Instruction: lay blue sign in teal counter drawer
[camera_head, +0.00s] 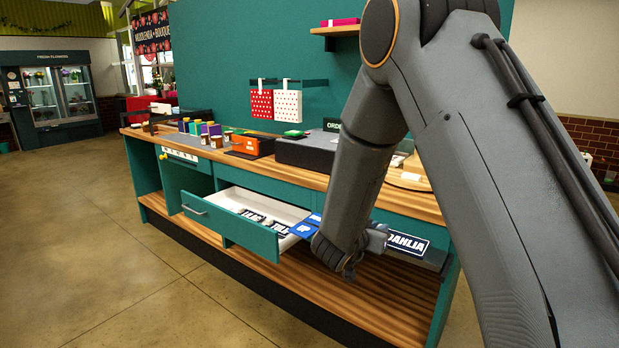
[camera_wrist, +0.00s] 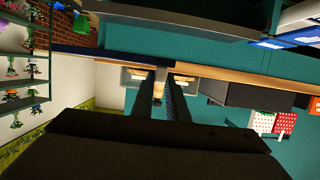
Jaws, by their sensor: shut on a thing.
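The teal drawer (camera_head: 228,227) is pulled out of the counter's front, with a pale inside. It holds black signs (camera_head: 262,219) with white letters and brighter blue signs (camera_head: 306,227). Blue pieces in the drawer also show at upper right in the upside-down wrist view (camera_wrist: 271,43). My gripper (camera_head: 376,240) is right of the drawer, below the countertop. It appears shut on a dark blue sign (camera_head: 408,244) reading DAHLIA, outside the drawer. The sign shows as a dark bar (camera_wrist: 105,54) at the fingertips in the wrist view.
The wooden countertop (camera_head: 300,178) overhangs the drawer and bears an orange box (camera_head: 252,146), a dark grey case (camera_head: 307,152) and small jars. An open wooden lower shelf (camera_head: 340,300) lies below. Floor at left is clear.

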